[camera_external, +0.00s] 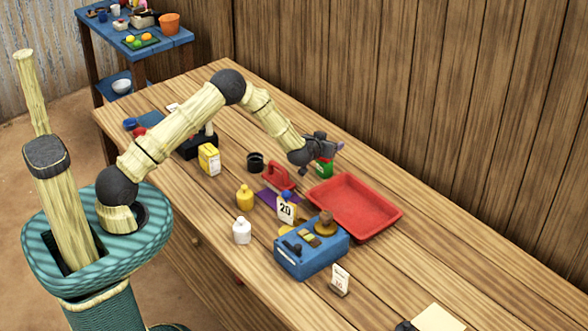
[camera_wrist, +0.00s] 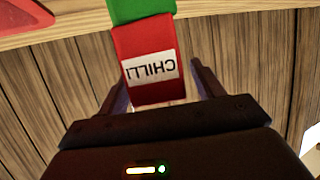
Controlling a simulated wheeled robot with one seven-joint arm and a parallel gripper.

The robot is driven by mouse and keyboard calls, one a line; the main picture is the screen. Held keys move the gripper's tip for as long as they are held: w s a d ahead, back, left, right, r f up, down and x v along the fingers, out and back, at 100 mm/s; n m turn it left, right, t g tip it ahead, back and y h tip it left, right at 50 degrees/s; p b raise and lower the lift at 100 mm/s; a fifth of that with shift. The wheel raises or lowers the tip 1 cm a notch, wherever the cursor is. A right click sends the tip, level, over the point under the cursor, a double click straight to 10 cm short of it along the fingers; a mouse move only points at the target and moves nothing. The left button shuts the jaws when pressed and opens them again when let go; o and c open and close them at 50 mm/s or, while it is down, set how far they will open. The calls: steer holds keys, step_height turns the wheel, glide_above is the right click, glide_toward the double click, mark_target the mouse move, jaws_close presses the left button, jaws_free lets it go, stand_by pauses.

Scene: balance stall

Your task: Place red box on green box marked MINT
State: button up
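The red box (camera_wrist: 145,45) has a white label reading CHILLI, upside down in the wrist view. The green box (camera_wrist: 140,10) meets its far end there, cut by the frame's top edge. In the external view the green box (camera_external: 325,169) stands on the table behind the red tray, with a little of the red box showing above it. The MINT marking is not visible. My gripper (camera_external: 328,148) is just above the green box. In the wrist view my gripper (camera_wrist: 160,85) has its fingers apart on either side of the red box, with a gap visible at the right finger.
The red tray (camera_external: 355,207) lies just in front of the green box. A red-handled object (camera_external: 278,177), a black cup (camera_external: 255,162) and a yellow box (camera_external: 209,159) stand to the left. The plank wall (camera_external: 400,90) rises behind.

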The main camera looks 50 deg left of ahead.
steer(key=shift+r, duration=0.1)
steer(key=b+v, duration=0.1)
steer(key=v, duration=1.1)
steer(key=shift+d+r, duration=0.1)
stand_by(0.3)
